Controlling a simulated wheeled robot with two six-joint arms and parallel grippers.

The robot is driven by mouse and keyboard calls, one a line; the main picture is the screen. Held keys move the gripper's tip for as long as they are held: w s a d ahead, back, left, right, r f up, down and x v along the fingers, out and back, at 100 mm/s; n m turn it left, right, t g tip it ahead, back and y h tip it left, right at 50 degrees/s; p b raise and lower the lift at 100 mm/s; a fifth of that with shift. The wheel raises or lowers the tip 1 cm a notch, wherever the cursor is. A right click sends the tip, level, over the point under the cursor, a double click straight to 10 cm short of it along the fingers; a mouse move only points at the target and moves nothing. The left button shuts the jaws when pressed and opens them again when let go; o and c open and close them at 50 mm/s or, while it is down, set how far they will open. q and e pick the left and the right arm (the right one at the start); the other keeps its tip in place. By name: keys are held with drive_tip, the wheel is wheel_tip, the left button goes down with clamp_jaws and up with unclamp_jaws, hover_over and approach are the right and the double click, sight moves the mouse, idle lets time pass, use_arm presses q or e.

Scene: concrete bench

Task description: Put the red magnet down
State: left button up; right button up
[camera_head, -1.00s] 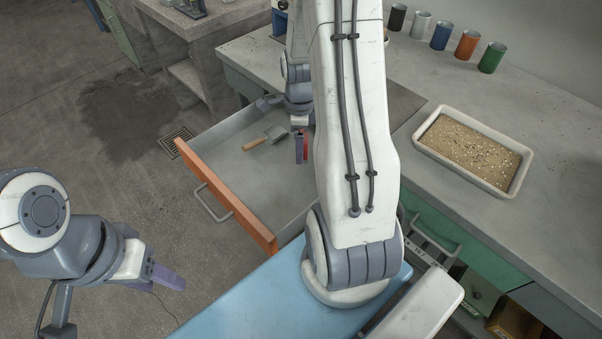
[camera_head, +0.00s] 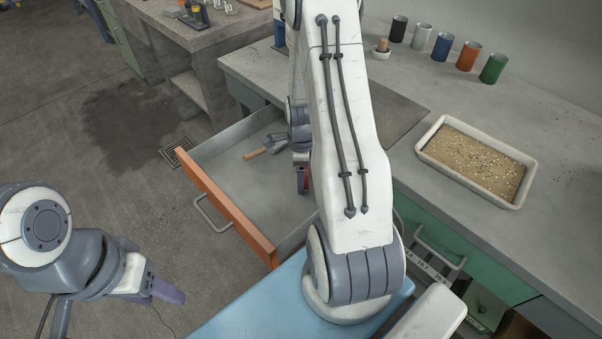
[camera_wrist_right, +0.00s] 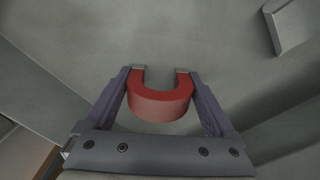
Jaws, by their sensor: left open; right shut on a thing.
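The red magnet (camera_wrist_right: 160,102) is a horseshoe shape with grey tips. In the right wrist view it sits between the two fingers of my right gripper (camera_wrist_right: 160,92), which is shut on it. In the head view the right gripper (camera_head: 302,178) hangs over the open drawer (camera_head: 240,195), with a small red part of the magnet showing; my right arm hides the rest. I cannot tell whether the magnet touches the drawer floor. My left gripper (camera_head: 165,290) is open and empty at the lower left, over the floor.
A scoop with a wooden handle (camera_head: 255,153) lies in the drawer. The drawer has an orange front (camera_head: 228,208). On the bench are a tray of gravel (camera_head: 472,160) and several coloured cups (camera_head: 440,46). The drawer floor near its orange front is clear.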

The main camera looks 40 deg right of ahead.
drive_tip(key=o, duration=1.6)
wheel_tip(320, 180, up, 12)
drive_tip(key=shift+r+p, duration=0.15)
drive_tip(key=shift+p, duration=0.85)
drive_tip(key=s+a+r+n, duration=0.1)
drive_tip(key=a+r+n, duration=0.2)
drive_tip(key=a+n, duration=0.5)
drive_tip(key=a+r+n, duration=0.3)
drive_tip(key=a+n, duration=0.3)
drive_tip(key=a, duration=0.3)
drive_tip(key=s+a+r+n, duration=0.1)
drive_tip(key=s+a+n, duration=0.3)
drive_tip(key=s+n, duration=0.1)
drive_tip(key=s+a+r+n, duration=0.2)
drive_tip(key=s+a+n, duration=0.3)
drive_tip(key=n, duration=0.3)
drive_tip(key=s+a+r+n+y, duration=0.1)
drive_tip(key=s+a+n, duration=0.3)
drive_tip(key=s+n, duration=0.1)
drive_tip(key=shift+s+a+r+n, duration=0.2)
drive_tip(key=shift+s+r+n, duration=0.2)
drive_tip(key=shift+n, duration=0.4)
